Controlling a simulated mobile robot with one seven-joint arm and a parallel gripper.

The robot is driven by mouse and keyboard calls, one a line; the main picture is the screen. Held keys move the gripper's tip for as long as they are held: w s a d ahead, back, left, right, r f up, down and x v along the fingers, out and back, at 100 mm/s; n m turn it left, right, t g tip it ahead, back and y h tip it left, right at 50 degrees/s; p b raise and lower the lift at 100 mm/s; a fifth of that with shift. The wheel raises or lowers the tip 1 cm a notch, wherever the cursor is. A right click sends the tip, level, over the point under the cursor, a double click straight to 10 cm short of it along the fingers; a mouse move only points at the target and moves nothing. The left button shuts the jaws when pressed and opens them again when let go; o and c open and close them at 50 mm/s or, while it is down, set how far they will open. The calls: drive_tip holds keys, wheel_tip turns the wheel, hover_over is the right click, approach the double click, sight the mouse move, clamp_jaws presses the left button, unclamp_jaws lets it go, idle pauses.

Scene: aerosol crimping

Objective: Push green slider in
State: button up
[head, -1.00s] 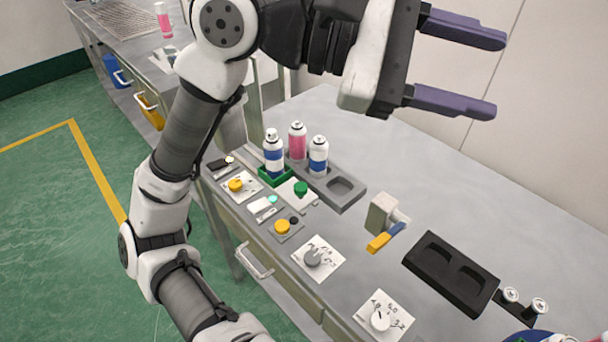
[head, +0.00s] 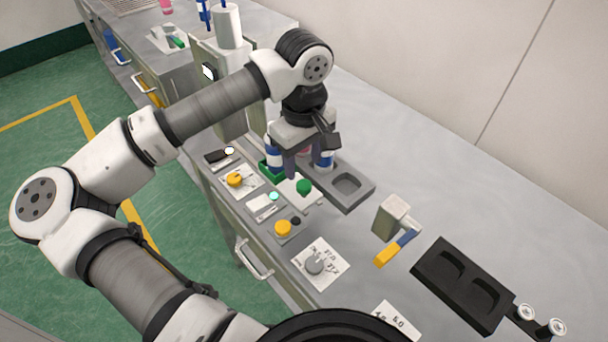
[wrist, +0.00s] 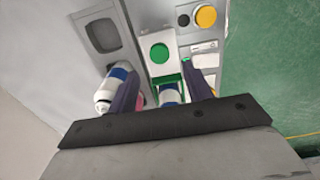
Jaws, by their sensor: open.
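The green slider's round green knob (head: 303,187) sits on a white plate in front of the grey can rack. It also shows in the wrist view (wrist: 159,53). A green holder (head: 270,172) beside it holds a blue-and-white can (head: 274,157); this can lies between my fingers in the wrist view (wrist: 168,96). My gripper (head: 303,174) points down, open, just above and behind the knob. Its purple fingers (wrist: 161,76) straddle the holder's side of the slider. Whether they touch anything I cannot tell.
A blue-and-white can (wrist: 112,90) stands close outside one finger. A pink can (head: 303,153) is mostly hidden behind my gripper. The grey rack (head: 362,192) has an empty slot. The bench at the right back is clear.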

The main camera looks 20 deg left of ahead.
sight(304, 184)
wheel_tip(304, 184, down, 6)
drive_tip(key=shift+f+p, duration=0.15)
drive_tip(key=shift+p, duration=0.25)
drive_tip(key=shift+w, duration=0.1)
clamp_jaws()
